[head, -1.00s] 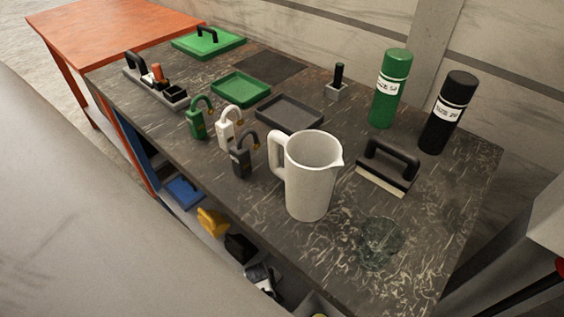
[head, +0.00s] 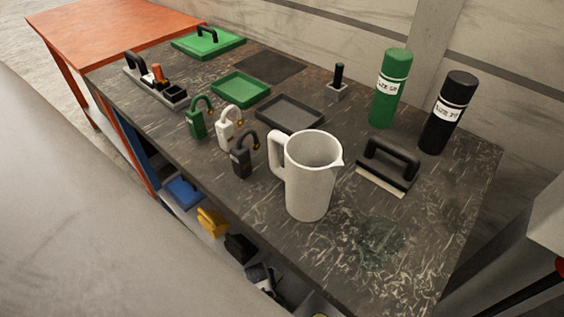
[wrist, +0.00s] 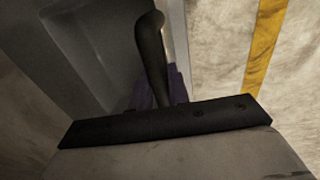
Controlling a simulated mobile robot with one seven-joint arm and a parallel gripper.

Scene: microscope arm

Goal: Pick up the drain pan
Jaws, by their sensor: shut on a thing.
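My gripper (wrist: 165,122) shows in the wrist view as a dark bar across the lower part; its fingertips are hidden. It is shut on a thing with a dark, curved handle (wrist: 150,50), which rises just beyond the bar. A small purple part (wrist: 176,84) shows beside the handle, and the rest is hidden. I cannot tell for sure that this is the drain pan. My gripper does not show in the head view. There, a shallow green tray (head: 240,88) and a dark grey tray (head: 290,114) lie flat on the workbench.
The workbench (head: 335,255) holds a white pitcher (head: 310,180), several padlocks, a green bottle (head: 390,88), a black bottle (head: 449,112) and a black-handled block (head: 388,163). A glass-like dish (head: 383,243) lies at the front. An orange table (head: 110,35) stands at the back left.

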